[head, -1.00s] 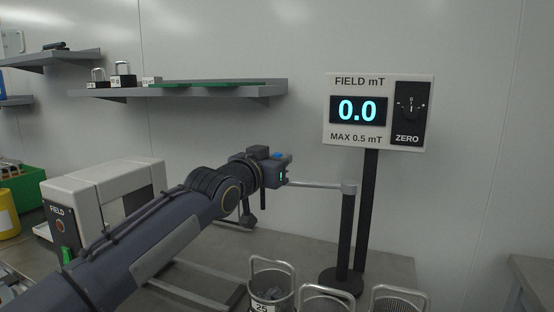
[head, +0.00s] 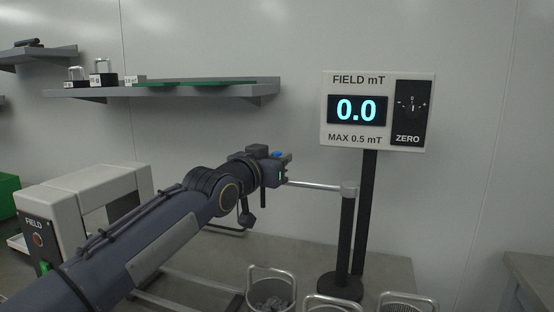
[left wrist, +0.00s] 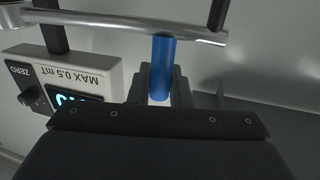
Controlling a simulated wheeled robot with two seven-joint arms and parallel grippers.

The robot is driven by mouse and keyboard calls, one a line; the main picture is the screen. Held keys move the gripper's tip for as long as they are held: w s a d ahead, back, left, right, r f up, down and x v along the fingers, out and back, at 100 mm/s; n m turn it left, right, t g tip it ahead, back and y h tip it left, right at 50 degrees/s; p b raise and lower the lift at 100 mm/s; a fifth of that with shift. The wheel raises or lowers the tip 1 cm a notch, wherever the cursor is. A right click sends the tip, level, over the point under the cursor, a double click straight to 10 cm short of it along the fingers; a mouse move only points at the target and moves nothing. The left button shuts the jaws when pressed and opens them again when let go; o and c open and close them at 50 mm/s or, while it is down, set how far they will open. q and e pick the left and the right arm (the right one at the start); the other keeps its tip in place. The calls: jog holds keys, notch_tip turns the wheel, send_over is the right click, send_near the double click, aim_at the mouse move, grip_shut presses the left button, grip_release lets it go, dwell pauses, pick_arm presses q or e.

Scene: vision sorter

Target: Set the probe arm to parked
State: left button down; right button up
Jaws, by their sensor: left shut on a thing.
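The probe arm is a silver horizontal bar (head: 318,185) joined to the top of a black post (head: 346,235). My left gripper (head: 284,170) is at the bar's left end, away from the post. In the left wrist view the gripper (left wrist: 160,88) is shut on a blue upright handle (left wrist: 163,65) fixed to the bar (left wrist: 115,22). A dark rod (left wrist: 218,14) stands at the bar's free end there. In the head view a dark probe-like piece (head: 246,217) hangs below my gripper; its joint to the bar is hidden. My right gripper is out of view.
A field meter (head: 375,138) reads 0.0, with a ZERO dial (head: 411,106). A grey FIELD frame (head: 90,180) stands at left. Wire baskets (head: 271,280) stand at the front. A wall shelf (head: 240,92) holds small weights.

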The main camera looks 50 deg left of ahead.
pick_arm(q)
jog(key=shift+a, duration=0.1)
jog(key=c, duration=1.4)
grip_release()
jog(key=shift+w, duration=0.1)
jog(key=v, duration=0.7)
jog(key=shift+s, duration=0.4)
